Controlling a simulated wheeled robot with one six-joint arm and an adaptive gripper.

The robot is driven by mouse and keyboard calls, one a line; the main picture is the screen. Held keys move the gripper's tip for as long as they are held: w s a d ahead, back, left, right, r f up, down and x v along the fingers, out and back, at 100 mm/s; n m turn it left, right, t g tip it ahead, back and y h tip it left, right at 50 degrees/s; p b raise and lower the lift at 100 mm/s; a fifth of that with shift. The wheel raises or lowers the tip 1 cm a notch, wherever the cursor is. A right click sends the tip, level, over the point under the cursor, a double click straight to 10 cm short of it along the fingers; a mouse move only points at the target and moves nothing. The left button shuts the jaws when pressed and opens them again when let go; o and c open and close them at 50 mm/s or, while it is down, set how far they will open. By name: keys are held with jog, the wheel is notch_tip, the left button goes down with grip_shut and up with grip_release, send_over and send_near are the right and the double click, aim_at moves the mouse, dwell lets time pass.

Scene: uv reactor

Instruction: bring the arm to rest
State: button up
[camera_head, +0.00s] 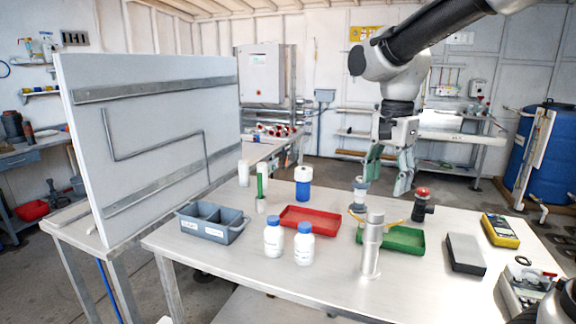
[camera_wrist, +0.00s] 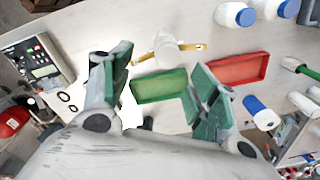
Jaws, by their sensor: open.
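My gripper (camera_head: 389,170) hangs above the far side of the table, its fingers pointing down. Its green-padded fingers are apart and nothing is between them; the wrist view shows my gripper (camera_wrist: 160,85) open over the table. My arm reaches in from the upper right in the head view. Below and beyond the fingertips in the wrist view lies the empty green tray (camera_wrist: 160,86), which also shows in the head view (camera_head: 405,240). The fingers appear clear of everything on the table.
The table (camera_head: 330,280) holds a red tray (camera_head: 310,220), a grey divided bin (camera_head: 212,222), two white bottles (camera_head: 304,243), a steel cylinder (camera_head: 372,245), a blue-and-white container (camera_head: 303,185), a dark red-topped valve (camera_head: 422,204), a black box (camera_head: 465,253) and a yellow meter (camera_head: 500,230). A white panel (camera_head: 150,130) stands left.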

jog(key=s+d+n+t, duration=0.4)
jog(key=s+d+n, duration=0.6)
jog(key=s+d, duration=0.4)
jog(key=s, duration=0.3)
jog(key=shift+s+f+n, duration=0.25)
jog(key=shift+f+n, duration=0.05)
jog(key=shift+d, duration=0.1)
jog(key=shift+c, duration=0.2)
